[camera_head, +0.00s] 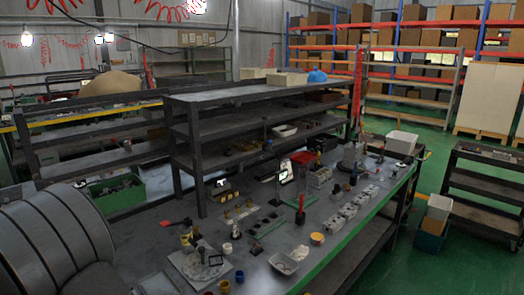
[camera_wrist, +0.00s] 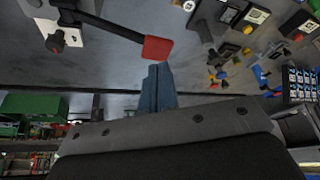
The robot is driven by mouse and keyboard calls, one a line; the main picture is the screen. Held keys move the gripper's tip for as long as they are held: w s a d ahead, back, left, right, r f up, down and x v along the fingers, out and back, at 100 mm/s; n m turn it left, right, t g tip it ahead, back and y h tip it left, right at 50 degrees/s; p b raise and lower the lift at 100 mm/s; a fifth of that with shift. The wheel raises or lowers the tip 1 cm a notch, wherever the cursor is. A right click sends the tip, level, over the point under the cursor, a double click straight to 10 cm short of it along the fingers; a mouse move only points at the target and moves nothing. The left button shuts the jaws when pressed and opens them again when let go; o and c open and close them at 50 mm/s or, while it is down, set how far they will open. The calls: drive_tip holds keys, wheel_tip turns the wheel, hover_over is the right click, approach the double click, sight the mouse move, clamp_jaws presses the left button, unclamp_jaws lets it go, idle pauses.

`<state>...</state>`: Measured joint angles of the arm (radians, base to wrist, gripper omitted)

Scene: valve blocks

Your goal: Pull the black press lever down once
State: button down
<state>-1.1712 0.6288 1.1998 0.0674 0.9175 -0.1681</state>
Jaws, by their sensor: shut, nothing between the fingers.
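The black press lever (camera_wrist: 112,29) with a red grip (camera_wrist: 157,48) crosses the upper left of the wrist view. Its inner end meets a dark mount near a pale plate (camera_wrist: 80,40). My gripper (camera_wrist: 160,68) is shut and empty, its blue-grey fingers pointing at the red grip. The fingertips appear right beside the grip in the picture; whether they touch it I cannot tell. In the head view, a dark lever (camera_head: 181,222) with a red end (camera_head: 165,224) sticks out leftward above the bench. My gripper cannot be made out in the head view.
The grey bench (camera_head: 140,245) carries a pale base plate (camera_head: 187,265), a white bin (camera_head: 283,263), a yellow cup (camera_head: 317,239) and several small valve blocks. A dark shelf rack (camera_head: 240,95) stands behind. A red upright lever (camera_head: 300,208) stands mid-bench.

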drive_tip(key=shift+d+f, duration=0.1)
drive_tip(key=shift+f, duration=2.5)
drive_tip(key=shift+r, duration=2.65)
